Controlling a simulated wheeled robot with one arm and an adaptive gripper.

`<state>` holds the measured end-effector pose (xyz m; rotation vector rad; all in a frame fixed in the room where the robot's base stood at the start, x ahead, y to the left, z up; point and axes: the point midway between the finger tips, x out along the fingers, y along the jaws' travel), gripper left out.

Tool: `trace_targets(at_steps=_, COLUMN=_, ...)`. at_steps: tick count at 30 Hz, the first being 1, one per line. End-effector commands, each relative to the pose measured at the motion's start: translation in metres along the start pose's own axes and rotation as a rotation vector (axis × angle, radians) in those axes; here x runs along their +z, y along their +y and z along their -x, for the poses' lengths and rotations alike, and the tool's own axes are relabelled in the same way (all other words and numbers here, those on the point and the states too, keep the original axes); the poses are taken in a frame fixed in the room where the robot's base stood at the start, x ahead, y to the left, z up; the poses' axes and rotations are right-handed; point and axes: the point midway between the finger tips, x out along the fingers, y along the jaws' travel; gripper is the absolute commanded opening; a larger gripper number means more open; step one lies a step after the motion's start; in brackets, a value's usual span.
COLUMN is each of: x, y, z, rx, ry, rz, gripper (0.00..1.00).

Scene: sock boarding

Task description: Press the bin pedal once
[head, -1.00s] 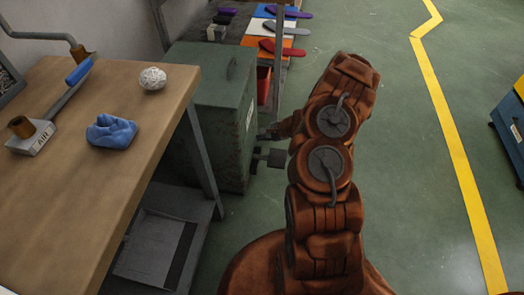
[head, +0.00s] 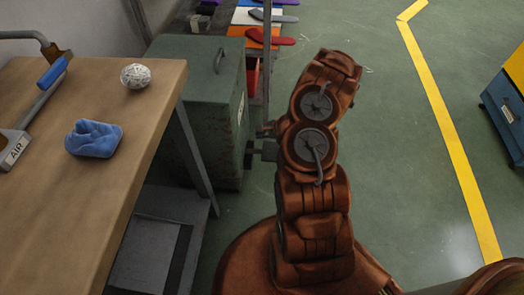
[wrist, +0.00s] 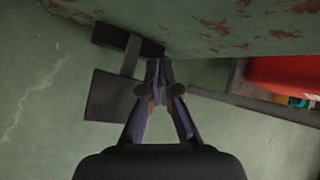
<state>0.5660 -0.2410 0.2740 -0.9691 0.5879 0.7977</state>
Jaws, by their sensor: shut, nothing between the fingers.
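The bin is a worn green metal box (head: 205,110) with a handle on its lid, beside the workbench in the head view. Its lid is down. The pedal is a dark flat plate (wrist: 112,96) on a short stem, low at the bin's wall in the wrist view; in the head view the pedal (head: 262,151) sticks out from the bin's right side. My gripper (wrist: 158,66) is shut and empty. Its fingertips are close to the bin wall, just right of the pedal plate in the wrist view. I cannot tell whether they touch anything.
A red container (wrist: 285,75) stands beyond the bin. Open green floor with a yellow line (head: 440,110) lies to the right.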

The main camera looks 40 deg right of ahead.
Motion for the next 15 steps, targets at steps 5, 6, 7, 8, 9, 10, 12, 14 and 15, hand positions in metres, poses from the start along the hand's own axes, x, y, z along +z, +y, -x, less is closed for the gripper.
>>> trace_targets(at_steps=5, x=-0.01, y=0.011, z=-0.015, rx=0.003, ry=-0.001, rz=0.001, gripper=0.0)
trace_targets(at_steps=6, x=-0.012, y=0.014, z=-0.019, rx=0.003, ry=-0.002, rz=0.002, gripper=0.0)
trace_targets(at_steps=7, x=-0.014, y=0.016, z=-0.021, rx=0.004, ry=-0.002, rz=0.002, gripper=0.0)
trace_targets(at_steps=8, x=-0.016, y=0.018, z=-0.024, rx=0.004, ry=-0.001, rz=0.0, gripper=0.0)
trace_targets(at_steps=9, x=-0.019, y=0.021, z=-0.027, rx=0.004, ry=-0.001, rz=-0.001, gripper=0.0)
trace_targets(at_steps=10, x=-0.021, y=0.023, z=-0.03, rx=0.005, ry=-0.001, rz=-0.001, gripper=0.0)
trace_targets(at_steps=12, x=-0.025, y=0.028, z=-0.035, rx=0.005, ry=0.0, rz=-0.001, gripper=0.0)
trace_targets(at_steps=14, x=-0.029, y=0.031, z=-0.041, rx=0.004, ry=0.0, rz=0.0, gripper=0.0)
trace_targets(at_steps=15, x=-0.031, y=0.033, z=-0.044, rx=0.003, ry=0.0, rz=0.001, gripper=0.0)
